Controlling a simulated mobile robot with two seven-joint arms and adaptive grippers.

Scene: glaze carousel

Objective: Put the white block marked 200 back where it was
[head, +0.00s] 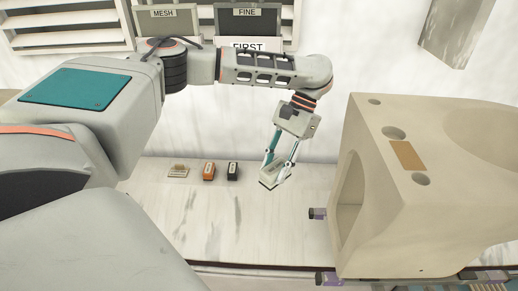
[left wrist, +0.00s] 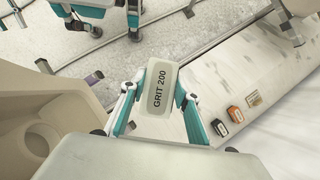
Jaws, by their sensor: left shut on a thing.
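The white block marked GRIT 200 (left wrist: 158,88) is between the fingers of my left gripper (left wrist: 154,101), its label readable in the left wrist view. In the head view, my left gripper (head: 273,172) is shut on the block (head: 271,179) and points down. It holds the block tilted near the right part of the pale counter (head: 190,225). Whether the block touches the counter is hard to tell. A beige block (head: 178,171), an orange block (head: 208,171) and a black block (head: 233,171) stand in a row left of it. My right gripper is not seen.
A large beige housing (head: 428,190) with a hollow front stands close on the right. Signs marked MESH (head: 163,14), FINE (head: 247,13) and FIRST (head: 247,47) are at the back. The counter is bare between the black block and the gripper, and in front of the row.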

